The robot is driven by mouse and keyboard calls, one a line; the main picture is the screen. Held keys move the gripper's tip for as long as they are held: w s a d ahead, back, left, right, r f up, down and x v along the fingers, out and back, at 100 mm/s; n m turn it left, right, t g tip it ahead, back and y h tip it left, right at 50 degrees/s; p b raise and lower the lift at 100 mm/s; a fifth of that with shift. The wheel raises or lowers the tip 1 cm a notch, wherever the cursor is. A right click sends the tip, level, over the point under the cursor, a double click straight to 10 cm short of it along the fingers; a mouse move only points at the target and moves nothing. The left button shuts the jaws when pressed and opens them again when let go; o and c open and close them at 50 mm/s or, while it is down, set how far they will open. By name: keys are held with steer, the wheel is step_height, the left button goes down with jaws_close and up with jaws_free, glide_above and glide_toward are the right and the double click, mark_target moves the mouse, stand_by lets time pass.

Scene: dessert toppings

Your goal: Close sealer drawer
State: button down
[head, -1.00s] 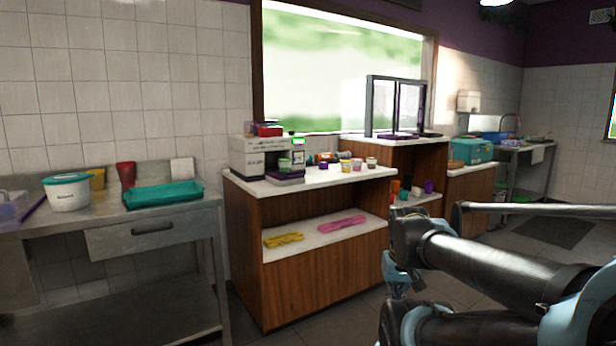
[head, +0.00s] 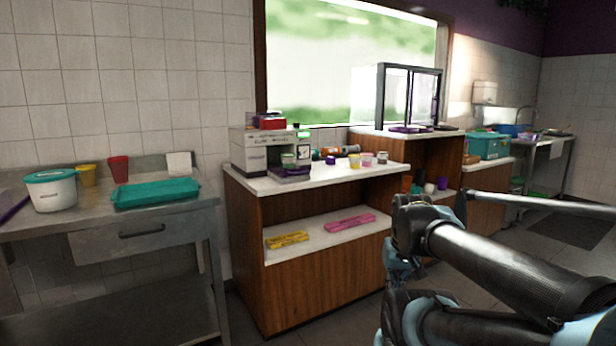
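The sealer (head: 251,151) is a white and grey boxy machine on the white counter top in the middle of the head view. A dark tray with a purple edge, which looks like its drawer (head: 292,174), sticks out at its lower front right. My arm's dark links and pale blue joints fill the lower right, well apart from the sealer. My gripper's fingers do not show.
The wooden counter (head: 330,181) has small jars on top and yellow and pink packs on its shelf. To the left, a steel table (head: 91,223) holds a white tub (head: 50,190) and a teal tray (head: 156,192). A framed glass case (head: 409,97) stands behind right.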

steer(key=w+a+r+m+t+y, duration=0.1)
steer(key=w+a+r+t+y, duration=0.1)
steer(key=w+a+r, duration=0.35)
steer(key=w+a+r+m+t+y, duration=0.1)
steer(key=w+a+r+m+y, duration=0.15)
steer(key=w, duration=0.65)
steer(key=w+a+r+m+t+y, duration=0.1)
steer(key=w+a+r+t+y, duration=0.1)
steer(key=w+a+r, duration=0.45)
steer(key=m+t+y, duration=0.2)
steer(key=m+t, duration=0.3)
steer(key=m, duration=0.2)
glide_toward(304, 173)
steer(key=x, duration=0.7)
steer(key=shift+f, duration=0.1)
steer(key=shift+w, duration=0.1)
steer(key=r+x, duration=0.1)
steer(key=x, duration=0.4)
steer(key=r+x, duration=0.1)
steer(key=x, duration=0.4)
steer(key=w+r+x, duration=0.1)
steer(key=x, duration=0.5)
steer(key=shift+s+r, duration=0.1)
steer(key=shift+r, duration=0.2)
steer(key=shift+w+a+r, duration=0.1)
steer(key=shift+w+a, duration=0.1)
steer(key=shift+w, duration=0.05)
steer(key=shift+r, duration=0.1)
